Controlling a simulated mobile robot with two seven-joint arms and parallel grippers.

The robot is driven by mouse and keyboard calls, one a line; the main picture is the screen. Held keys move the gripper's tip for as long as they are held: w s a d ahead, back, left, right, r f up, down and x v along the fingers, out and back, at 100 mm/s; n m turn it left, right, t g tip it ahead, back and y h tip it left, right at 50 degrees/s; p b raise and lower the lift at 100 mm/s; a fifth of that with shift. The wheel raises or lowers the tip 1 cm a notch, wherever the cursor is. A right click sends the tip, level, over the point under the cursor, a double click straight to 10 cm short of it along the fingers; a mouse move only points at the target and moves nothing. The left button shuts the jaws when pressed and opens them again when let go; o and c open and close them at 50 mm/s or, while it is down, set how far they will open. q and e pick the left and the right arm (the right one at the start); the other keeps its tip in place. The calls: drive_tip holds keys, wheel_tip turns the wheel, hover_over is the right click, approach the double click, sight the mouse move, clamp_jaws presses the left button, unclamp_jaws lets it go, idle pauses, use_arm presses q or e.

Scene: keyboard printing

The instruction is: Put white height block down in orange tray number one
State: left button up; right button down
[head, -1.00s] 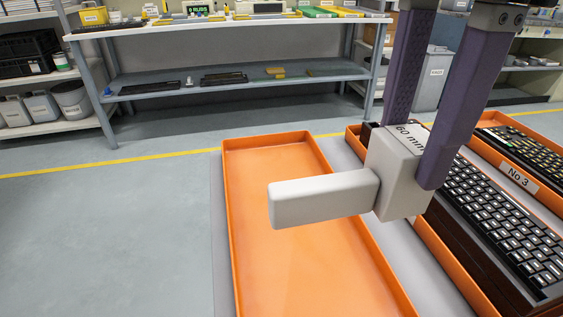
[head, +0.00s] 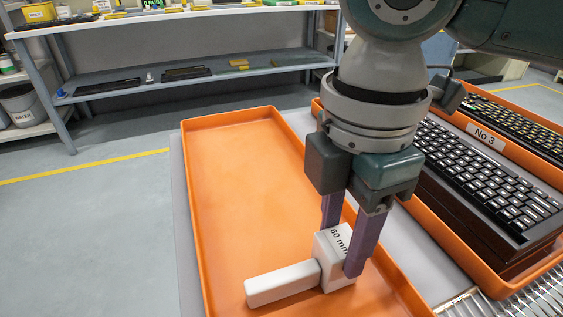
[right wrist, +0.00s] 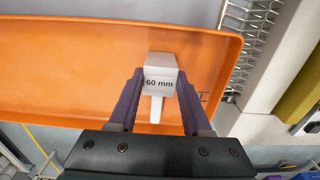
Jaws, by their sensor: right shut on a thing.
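The white height block (head: 335,262), marked "60 mm", has a long bar (head: 283,283) sticking out to the left in the head view. My right gripper (head: 343,250) is shut on its square head, one purple finger on each side. The block is inside the outline of the empty orange tray (head: 235,165), near its front right part. I cannot tell whether it touches the tray floor. The right wrist view shows the block (right wrist: 160,80) between the fingers, over the orange tray (right wrist: 70,70) near one end. The tray's number is not readable. My left gripper is not in view.
To the right, another orange tray labelled No 3 (head: 485,136) holds dark keyboards (head: 485,180). A metal roller strip (head: 525,300) lies at the front right. A workbench (head: 180,20) with a lower shelf stands behind. The far part of the near tray is clear.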

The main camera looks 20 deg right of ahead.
drive_tip(key=shift+f, duration=0.1)
drive_tip(key=shift+c, duration=1.7)
unclamp_jaws()
